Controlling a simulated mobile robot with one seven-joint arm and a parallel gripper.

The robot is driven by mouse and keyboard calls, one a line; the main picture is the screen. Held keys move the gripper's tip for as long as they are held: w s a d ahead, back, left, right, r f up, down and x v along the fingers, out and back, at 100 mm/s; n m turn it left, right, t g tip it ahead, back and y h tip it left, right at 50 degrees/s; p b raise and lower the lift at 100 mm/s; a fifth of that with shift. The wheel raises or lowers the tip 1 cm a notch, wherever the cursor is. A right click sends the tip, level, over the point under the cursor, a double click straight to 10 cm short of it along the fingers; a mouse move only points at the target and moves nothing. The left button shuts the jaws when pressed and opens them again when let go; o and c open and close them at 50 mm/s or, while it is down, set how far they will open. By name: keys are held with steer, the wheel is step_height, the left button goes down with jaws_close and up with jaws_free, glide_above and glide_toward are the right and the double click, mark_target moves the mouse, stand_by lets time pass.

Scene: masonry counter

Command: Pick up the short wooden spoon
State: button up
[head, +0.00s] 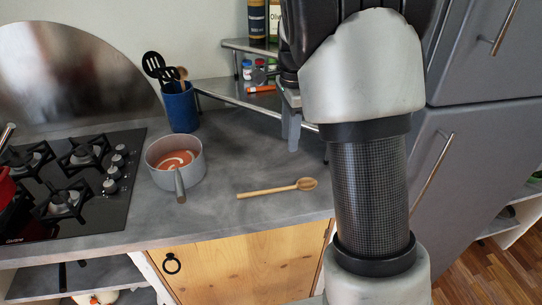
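The short wooden spoon (277,188) lies flat on the grey counter, right of the saucepan. Its bowl end points right and its handle points left. My gripper (291,132) is above the counter, beyond the spoon and apart from it. Only a grey finger part shows to the left of my arm. The rest of my gripper is hidden behind my own arm links, so I cannot see how far the fingers are apart.
A saucepan (201,164) of red soup stands left of the spoon, its handle toward the front edge. A blue utensil holder (180,108) stands behind it. A gas hob (93,205) is at left, a metal corner shelf (233,92) behind. Counter around the spoon is clear.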

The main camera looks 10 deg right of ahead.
glide_above(287, 187)
step_height(287, 187, down, 13)
steer(key=shift+w+r+b, duration=0.15)
steer(key=shift+b, duration=0.15)
steer(key=shift+f, duration=2.75)
jaws_close()
